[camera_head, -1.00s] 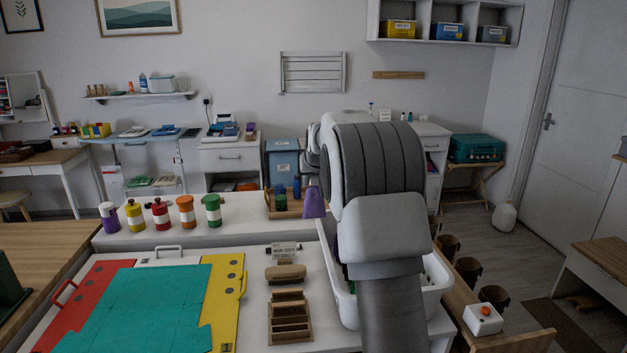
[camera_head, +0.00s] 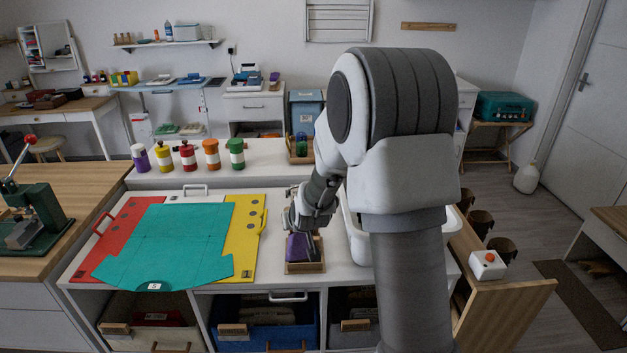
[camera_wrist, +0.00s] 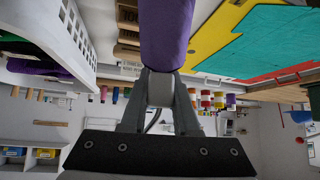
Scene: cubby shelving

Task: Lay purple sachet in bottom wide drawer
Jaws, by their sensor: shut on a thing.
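The purple sachet (camera_head: 298,246) is in my gripper (camera_head: 304,230), at the front middle of the white worktop, by the wooden rack. In the wrist view the sachet (camera_wrist: 166,35) fills the space at the fingertips (camera_wrist: 160,82), and the jaws are shut on it. I cannot tell from the head view how high it is above the rack. Under the worktop are open cubbies with a beige bin (camera_head: 150,312), a blue bin (camera_head: 265,325) and a dark grey bin (camera_head: 350,318). I cannot make out which part is the bottom wide drawer.
A white basket (camera_head: 357,240) stands right of my gripper, partly behind my arm. The wooden rack (camera_head: 306,268) sits at the worktop's front edge. A teal sheet (camera_head: 165,240) covers the left.

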